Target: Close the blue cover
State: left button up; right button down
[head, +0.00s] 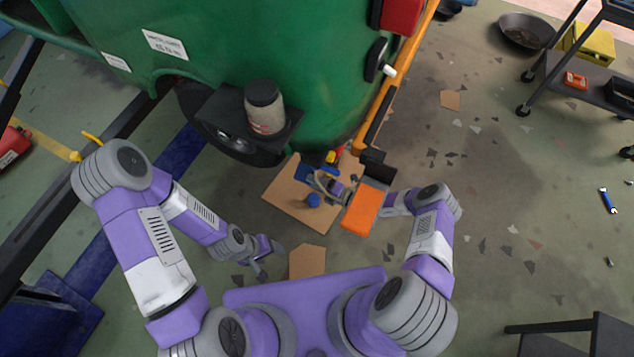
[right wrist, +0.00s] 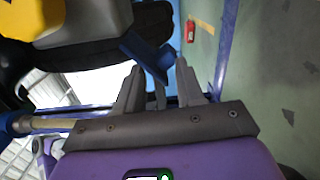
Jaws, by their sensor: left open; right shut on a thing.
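The blue cover (head: 318,169) is a small blue piece low on the front of the green vehicle in the head view, partly hidden by my right gripper. In the right wrist view the blue cover (right wrist: 146,54) lies between my right fingertips (right wrist: 159,68), tilted, against a black part. My right gripper (head: 321,181) is shut on it. My left gripper (head: 264,264) is open and empty, low above the floor, away from the cover.
The green vehicle body (head: 230,50) carries a black bracket with a jar (head: 264,105). An orange block (head: 361,209) is beside my right forearm. Cardboard (head: 285,190) lies on the floor below. A cart (head: 590,85) stands at the far right; floor between is mostly clear.

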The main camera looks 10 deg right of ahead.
jog(key=shift+y, duration=0.6)
jog(key=a, duration=0.1)
jog(key=a+r, duration=0.1)
jog(key=a, duration=0.1)
jog(key=w+a+r, duration=0.1)
jog(key=shift+w+a+r, duration=0.1)
jog(key=shift+a, duration=0.25)
jog(key=c, duration=0.9)
grip_release()
jog(key=shift+d, duration=0.15)
jog(key=d+f+h, duration=0.1)
jog(key=d+f, duration=0.2)
jog(key=d, duration=0.1)
send_near(302, 178)
jog(key=shift+s+d+f, duration=0.15)
jog(key=shift+d+f, duration=0.05)
jog(key=shift+d, duration=0.35)
jog(key=shift+s+d+f, duration=0.15)
jog(key=shift+d, duration=0.35)
jog(key=shift+s+d+f, duration=0.15)
jog(key=shift+d+f, duration=0.05)
jog(key=shift+d, duration=0.35)
